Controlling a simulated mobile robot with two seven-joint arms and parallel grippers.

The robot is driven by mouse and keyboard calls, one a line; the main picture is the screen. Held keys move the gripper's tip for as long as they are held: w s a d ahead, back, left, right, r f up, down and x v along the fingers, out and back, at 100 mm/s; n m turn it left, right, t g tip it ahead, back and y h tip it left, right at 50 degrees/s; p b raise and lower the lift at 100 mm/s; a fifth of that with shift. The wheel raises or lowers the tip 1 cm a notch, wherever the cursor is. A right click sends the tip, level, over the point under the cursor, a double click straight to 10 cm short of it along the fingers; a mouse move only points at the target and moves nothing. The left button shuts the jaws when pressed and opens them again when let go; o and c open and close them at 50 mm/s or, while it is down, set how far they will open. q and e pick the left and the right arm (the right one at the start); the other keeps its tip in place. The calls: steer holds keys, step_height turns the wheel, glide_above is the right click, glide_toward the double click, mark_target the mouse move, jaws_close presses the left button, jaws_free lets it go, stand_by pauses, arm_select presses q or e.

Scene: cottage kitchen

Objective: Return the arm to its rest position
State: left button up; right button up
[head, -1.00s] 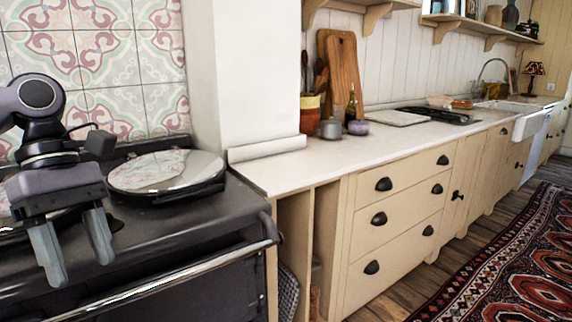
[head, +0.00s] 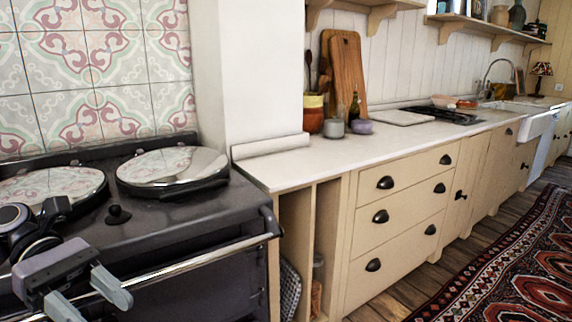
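My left arm comes in at the lower left of the head view, in front of the dark range cooker (head: 190,222). Its gripper (head: 90,306) is low, near the cooker's front rail. The two grey fingers are spread apart with nothing seen between them; the lower finger is partly cut off by the bottom edge of the picture. My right arm and gripper are not in view.
The cooker has two round lids, one at the right (head: 172,168) and one at the left (head: 52,190), with a rail (head: 190,262) along its front. A pale counter (head: 300,165) with pots and boards runs right. The patterned rug (head: 500,265) lies on open floor.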

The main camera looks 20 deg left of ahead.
arm_select(q)
steer(key=d+f+n+t+h, duration=0.25)
steer(key=d+f+h, duration=0.2)
steer(key=h, duration=0.25)
steer(key=w+f+n+t+y, duration=0.45)
steer(key=n+t, duration=0.35)
steer(key=n, duration=0.6)
steer(key=w+f+n+t+y, duration=0.5)
steer(key=n+t, duration=0.4)
steer(key=n, duration=0.6)
steer(key=s+d+f+n+g+y, duration=0.1)
steer(key=s+f+n+g+y, duration=0.35)
steer(key=f+n, duration=0.4)
steer(key=s+f+n+g+y, duration=0.4)
steer(key=s+f+n+y, duration=0.15)
steer(key=f, duration=0.55)
steer(key=d+n+h, duration=0.1)
steer(key=d+n, duration=0.4)
steer(key=d, duration=0.4)
step_height(320, 180, up, 9)
steer(key=p, duration=1)
steer(key=shift+s+a+t+p, duration=0.15)
steer(key=shift+a+t+p, duration=0.15)
steer(key=shift+a+t, duration=0.1)
steer(key=shift+f+n, duration=0.2)
steer(key=shift+n, duration=0.05)
steer(key=shift+c, duration=0.3)
